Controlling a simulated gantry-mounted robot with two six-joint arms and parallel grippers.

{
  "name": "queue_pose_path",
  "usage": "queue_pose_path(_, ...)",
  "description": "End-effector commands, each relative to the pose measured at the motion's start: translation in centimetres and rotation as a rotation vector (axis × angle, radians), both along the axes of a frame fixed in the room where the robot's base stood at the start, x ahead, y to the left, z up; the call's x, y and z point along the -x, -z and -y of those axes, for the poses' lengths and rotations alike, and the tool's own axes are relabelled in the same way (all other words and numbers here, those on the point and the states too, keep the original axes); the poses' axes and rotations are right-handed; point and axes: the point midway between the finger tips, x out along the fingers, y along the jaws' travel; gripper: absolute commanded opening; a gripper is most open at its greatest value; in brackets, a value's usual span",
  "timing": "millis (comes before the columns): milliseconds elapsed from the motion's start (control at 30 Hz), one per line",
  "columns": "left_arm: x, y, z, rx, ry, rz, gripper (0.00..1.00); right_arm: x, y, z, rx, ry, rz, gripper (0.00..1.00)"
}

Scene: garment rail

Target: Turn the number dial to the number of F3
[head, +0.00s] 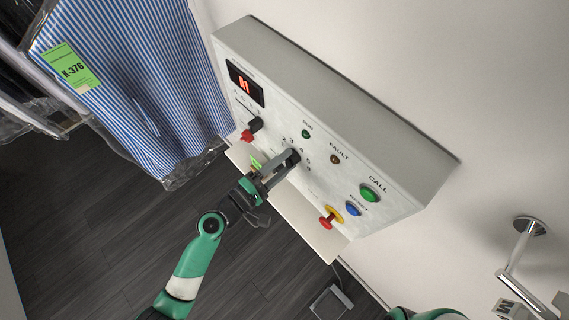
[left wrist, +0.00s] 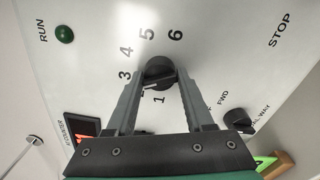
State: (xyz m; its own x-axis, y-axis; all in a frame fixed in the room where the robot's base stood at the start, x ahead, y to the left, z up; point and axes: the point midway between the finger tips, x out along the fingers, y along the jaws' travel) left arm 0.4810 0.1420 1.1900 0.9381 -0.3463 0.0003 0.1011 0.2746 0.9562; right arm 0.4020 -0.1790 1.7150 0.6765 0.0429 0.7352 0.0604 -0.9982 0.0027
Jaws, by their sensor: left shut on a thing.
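The number dial (head: 292,158) is a dark round knob on the sloping face of the grey control box (head: 320,85), with numbers around it. In the left wrist view the dial (left wrist: 160,72) sits between the fingertips, with 1, 3, 4, 5 and 6 readable around it; its exact setting is hard to read. My left gripper (head: 290,162) is shut on the dial, with one finger on each side. The display (head: 245,84) shows red-orange characters, possibly ending in 1. My right gripper is out of view.
A black knob (head: 256,123) and a red part (head: 247,136) lie left of the dial. The green CALL button (head: 369,193), blue button (head: 353,208) and red stop button (head: 327,222) lie to its right. A bagged striped shirt (head: 140,85) with a K-376 tag (head: 72,71) hangs left.

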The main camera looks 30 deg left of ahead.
Motion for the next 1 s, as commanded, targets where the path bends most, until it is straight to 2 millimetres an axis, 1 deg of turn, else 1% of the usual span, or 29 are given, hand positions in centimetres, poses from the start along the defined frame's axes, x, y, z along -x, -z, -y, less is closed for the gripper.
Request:
queue_pose_path(100,-0.01,0.08,0.00,-0.052,0.001,0.021,0.00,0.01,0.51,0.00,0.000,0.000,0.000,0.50)
queue_pose_path(300,0.00,0.02,0.02,-0.102,0.001,0.038,0.00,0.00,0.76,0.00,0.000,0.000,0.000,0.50)
queue_pose_path(767,0.00,-0.02,0.02,-0.116,0.001,0.043,0.00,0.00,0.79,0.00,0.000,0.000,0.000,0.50)
queue_pose_path(800,0.00,-0.02,0.02,-0.115,0.001,0.043,0.54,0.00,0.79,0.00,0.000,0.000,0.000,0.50)
queue_pose_path(933,0.00,-0.02,0.02,-0.115,0.001,0.043,0.78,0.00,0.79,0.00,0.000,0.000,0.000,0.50)
queue_pose_path(967,0.00,-0.02,0.02,-0.115,0.001,0.043,0.80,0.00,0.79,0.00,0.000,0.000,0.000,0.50)
queue_pose_path(1000,0.00,-0.02,0.02,-0.115,0.001,0.043,0.80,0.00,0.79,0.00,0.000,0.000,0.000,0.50)
